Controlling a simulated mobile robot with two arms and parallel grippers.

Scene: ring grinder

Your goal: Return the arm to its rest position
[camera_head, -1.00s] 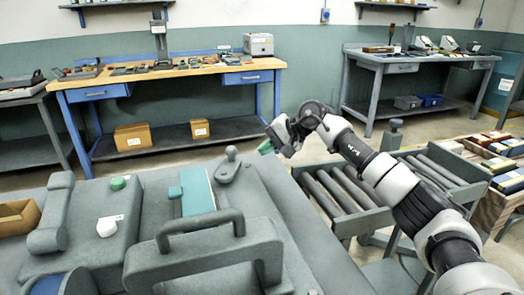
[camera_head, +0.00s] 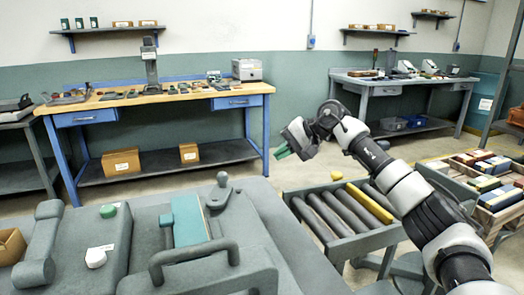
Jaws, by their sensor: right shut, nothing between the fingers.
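My right arm comes in from the right edge, and my right gripper (camera_head: 282,152) hangs in the air with green fingertips. The fingers look closed with nothing in them. The gripper is beyond the grey grinder (camera_head: 190,225), above the gap between it and the roller stand (camera_head: 350,248). It appears apart from both. My left gripper is not in view.
A crate of boxes (camera_head: 492,215) is at right. A wooden workbench (camera_head: 170,92) stands behind; floor between is open.

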